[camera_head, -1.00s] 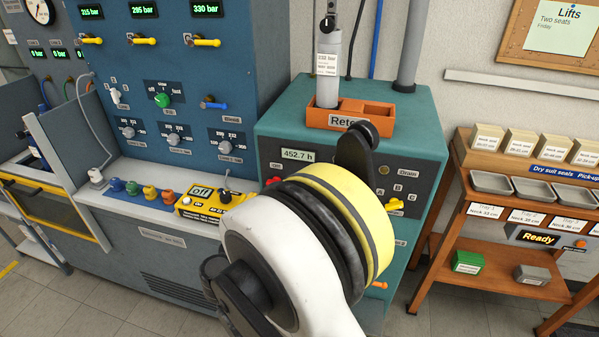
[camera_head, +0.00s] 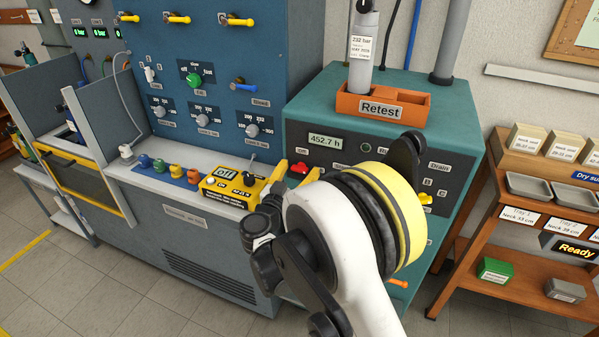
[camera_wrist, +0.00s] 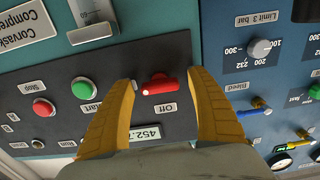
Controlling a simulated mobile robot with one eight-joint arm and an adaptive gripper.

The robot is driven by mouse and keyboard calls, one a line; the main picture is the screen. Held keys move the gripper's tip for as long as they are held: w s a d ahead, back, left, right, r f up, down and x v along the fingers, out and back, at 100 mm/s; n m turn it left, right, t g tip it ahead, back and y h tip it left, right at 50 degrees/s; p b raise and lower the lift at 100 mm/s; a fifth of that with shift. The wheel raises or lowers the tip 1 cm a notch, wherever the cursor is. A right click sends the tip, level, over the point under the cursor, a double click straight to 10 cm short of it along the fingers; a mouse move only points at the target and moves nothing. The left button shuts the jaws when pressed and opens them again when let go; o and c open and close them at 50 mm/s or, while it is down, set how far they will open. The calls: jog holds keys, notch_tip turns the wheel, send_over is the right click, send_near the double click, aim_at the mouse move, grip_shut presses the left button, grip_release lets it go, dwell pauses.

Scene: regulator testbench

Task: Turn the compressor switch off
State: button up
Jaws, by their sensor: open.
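The compressor cabinet (camera_head: 325,95) is teal with a dark front panel. A red switch handle (camera_wrist: 160,86) on that panel lies nearly crosswise in the wrist view, beside a label reading "Off" (camera_wrist: 166,108). The red switch also shows in the head view (camera_head: 300,168). My gripper (camera_wrist: 160,78) is open, its two yellow fingers on either side of the red switch in the picture. I cannot tell whether they touch it. In the head view my gripper (camera_head: 292,177) is in front of the panel, partly hidden by my wrist.
An hour display (camera_head: 327,141) reads 452.7. A yellow device (camera_head: 222,190) lies on the bench at left. A wooden shelf (camera_head: 470,232) stands at right.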

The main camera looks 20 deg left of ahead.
jog(key=c, duration=1.2)
jog(key=shift+n, duration=0.4)
jog(key=n, duration=0.3)
jog(key=shift+n+b, duration=0.3)
jog(key=shift+n, duration=0.1)
jog(key=n, duration=1.3)
jog(key=shift+n, duration=0.3)
